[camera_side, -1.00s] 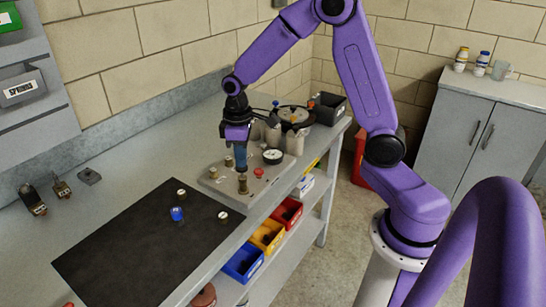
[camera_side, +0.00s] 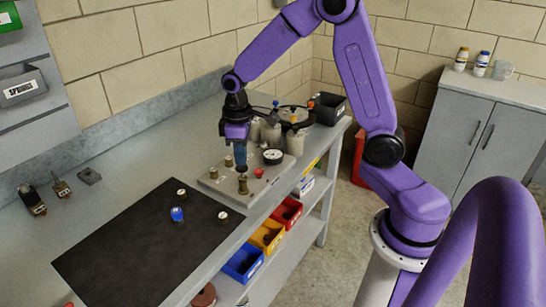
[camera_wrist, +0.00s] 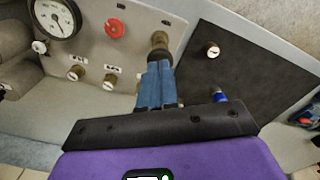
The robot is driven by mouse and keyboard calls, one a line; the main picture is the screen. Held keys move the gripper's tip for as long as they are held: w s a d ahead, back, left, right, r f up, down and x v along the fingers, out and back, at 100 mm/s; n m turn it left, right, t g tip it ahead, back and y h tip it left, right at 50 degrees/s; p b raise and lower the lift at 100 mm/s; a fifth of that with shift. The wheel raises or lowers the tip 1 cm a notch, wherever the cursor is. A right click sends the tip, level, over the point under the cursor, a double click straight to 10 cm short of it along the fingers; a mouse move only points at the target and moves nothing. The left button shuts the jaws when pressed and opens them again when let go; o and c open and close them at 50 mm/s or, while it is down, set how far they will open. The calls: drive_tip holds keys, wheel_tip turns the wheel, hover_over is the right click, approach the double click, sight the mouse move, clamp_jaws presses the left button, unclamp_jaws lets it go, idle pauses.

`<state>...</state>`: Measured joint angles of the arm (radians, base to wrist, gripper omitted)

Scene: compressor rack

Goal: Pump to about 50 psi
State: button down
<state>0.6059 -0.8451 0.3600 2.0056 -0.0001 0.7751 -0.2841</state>
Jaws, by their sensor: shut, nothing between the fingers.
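The grey panel (camera_side: 215,185) lies flat on the bench and carries the fittings. A round white-faced gauge (camera_side: 272,156) sits on it and also shows in the wrist view (camera_wrist: 57,18); its reading is too small to tell surely. A red button (camera_side: 259,172) is beside the gauge and shows in the wrist view (camera_wrist: 114,28). A brass post (camera_side: 243,185) stands at the panel's front, directly below my gripper (camera_side: 241,170). In the wrist view my blue fingers (camera_wrist: 158,64) are shut and empty, their tips close to the post (camera_wrist: 159,40); I cannot tell whether they touch.
Two small labelled brass knobs (camera_wrist: 76,73) (camera_wrist: 109,83) are on the panel. A dark mat (camera_side: 140,250) with a blue-capped part (camera_side: 177,214) and small brass fittings lies to the left. Coloured bins (camera_side: 243,263) sit under the bench edge.

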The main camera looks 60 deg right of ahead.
drive_tip(key=shift+f, duration=1.45)
drive_tip(key=shift+r, duration=1.75)
drive_tip(key=shift+r, duration=2.5)
drive_tip(key=s+a+n, duration=0.2)
drive_tip(key=s+n, duration=0.1)
drive_tip(key=s, duration=1)
drive_tip(key=s+a+n, duration=0.3)
drive_tip(key=s, duration=1.1)
drive_tip(key=shift+r+n, duration=0.2)
drive_tip(key=shift+n, duration=0.1)
